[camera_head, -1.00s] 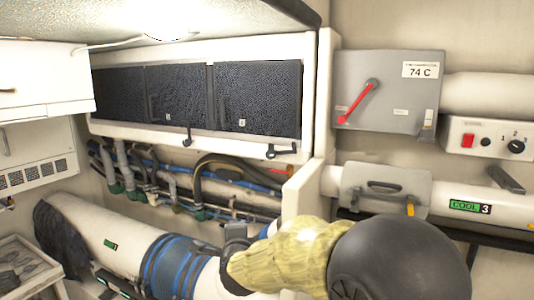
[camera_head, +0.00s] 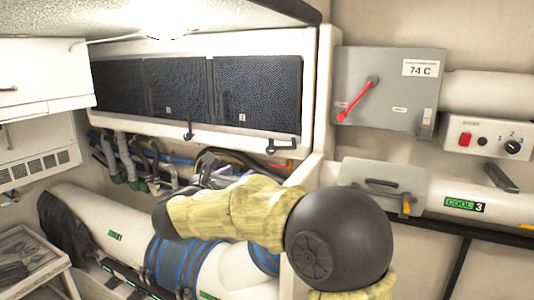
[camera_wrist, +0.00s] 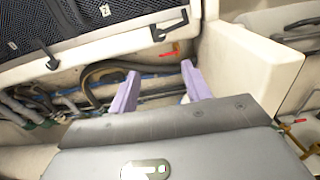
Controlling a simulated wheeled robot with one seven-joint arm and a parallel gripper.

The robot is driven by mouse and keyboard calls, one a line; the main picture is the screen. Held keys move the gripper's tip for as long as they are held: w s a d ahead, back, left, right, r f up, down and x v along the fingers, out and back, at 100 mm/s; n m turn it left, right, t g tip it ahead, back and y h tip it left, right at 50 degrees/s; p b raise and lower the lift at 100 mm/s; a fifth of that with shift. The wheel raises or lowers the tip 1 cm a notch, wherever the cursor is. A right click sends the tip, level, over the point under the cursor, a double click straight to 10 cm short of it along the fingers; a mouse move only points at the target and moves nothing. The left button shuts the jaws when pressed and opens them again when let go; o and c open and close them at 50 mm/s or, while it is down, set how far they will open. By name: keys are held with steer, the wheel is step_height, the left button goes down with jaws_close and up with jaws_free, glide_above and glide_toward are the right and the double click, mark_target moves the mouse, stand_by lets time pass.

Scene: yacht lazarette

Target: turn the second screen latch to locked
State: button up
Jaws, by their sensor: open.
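Three dark mesh screens (camera_head: 178,92) sit in a white frame on the back wall. The right screen has a small label (camera_head: 242,117) that looks like a 2. Below it is a dark latch (camera_head: 282,146) with its handle level; it also shows in the wrist view (camera_wrist: 170,27). Another latch (camera_head: 188,131) hangs down further left, also in the wrist view (camera_wrist: 48,58). My gripper (camera_wrist: 160,72) is open and empty, its two purple fingers apart, below the right latch and not touching it. In the head view my arm mostly hides the gripper.
Pipes and hoses (camera_head: 130,160) run below the screens, behind my fingers. A white partition (camera_wrist: 245,65) stands right of the fingers. A grey box with a red lever (camera_head: 357,100) is further right. A slatted tray (camera_head: 32,262) is at lower left.

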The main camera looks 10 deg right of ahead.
mark_target(269, 151)
steer(key=p+x, duration=0.8)
steer(key=x, duration=0.8)
steer(key=shift+r+p, duration=0.1)
steer(key=shift+p, duration=0.25)
steer(key=shift+w+d, duration=0.45)
steer(key=shift+w, duration=0.1)
jaws_close()
